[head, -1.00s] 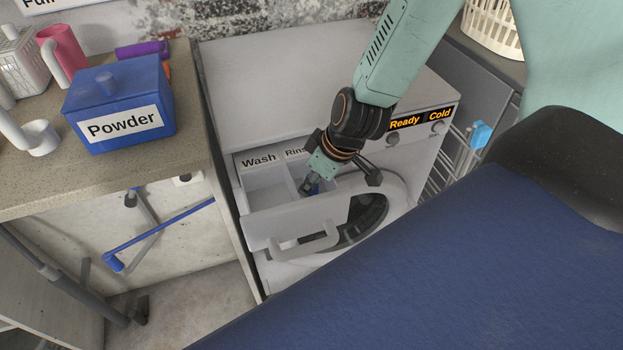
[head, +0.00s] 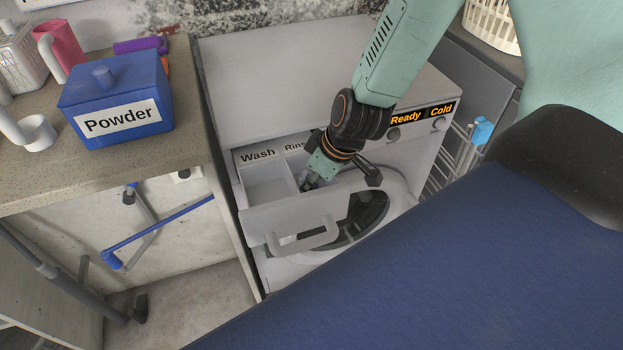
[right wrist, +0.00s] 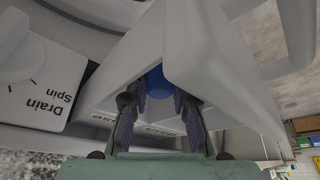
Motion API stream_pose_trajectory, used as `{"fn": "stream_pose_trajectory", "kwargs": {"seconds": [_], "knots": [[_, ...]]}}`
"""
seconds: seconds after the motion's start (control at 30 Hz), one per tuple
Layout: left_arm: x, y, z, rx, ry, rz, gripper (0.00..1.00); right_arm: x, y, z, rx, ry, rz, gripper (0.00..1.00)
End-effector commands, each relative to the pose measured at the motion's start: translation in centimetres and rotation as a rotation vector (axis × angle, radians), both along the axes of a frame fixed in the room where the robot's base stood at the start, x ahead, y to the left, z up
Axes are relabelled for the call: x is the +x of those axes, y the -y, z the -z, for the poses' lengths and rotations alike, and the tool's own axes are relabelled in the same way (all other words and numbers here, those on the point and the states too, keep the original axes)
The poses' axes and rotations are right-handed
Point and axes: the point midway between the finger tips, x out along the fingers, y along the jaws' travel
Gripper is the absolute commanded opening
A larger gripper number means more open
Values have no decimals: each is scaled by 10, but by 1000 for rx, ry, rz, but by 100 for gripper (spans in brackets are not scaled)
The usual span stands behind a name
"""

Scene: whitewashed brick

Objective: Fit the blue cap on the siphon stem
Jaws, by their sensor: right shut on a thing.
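My right gripper (head: 308,184) reaches down into the open detergent drawer (head: 300,222) of the washing machine, at the compartment right of the one labelled Wash. In the right wrist view its two fingers (right wrist: 159,92) are shut on the blue cap (right wrist: 157,82), which shows as a dark blue round shape between the fingertips. In the head view the gripper hides most or all of the cap. The siphon stem cannot be made out in either view. My left gripper is not in view.
The washing machine (head: 290,85) stands right of a counter (head: 200,120) carrying a blue Powder box (head: 115,95), a pink mug (head: 60,48) and a white cup (head: 38,134). The drawer's front wall and handle (head: 305,238) stand close before the gripper. The Wash compartment (head: 265,185) looks empty.

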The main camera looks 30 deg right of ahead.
Motion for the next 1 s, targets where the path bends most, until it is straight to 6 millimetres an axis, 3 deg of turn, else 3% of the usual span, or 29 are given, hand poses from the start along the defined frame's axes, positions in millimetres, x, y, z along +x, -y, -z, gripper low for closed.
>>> {"fn": "stream_pose_trajectory", "kwargs": {"seconds": [0.67, 0.7, 1.0], "knots": [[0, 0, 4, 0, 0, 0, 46, -1, 0, 7, 1, -3, -1, 7], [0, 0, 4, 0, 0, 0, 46, -1, 0, 7, 1, -3, -1, 25], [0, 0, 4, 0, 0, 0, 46, 0, 0, 6, 0, -1, 0, 50]]}}
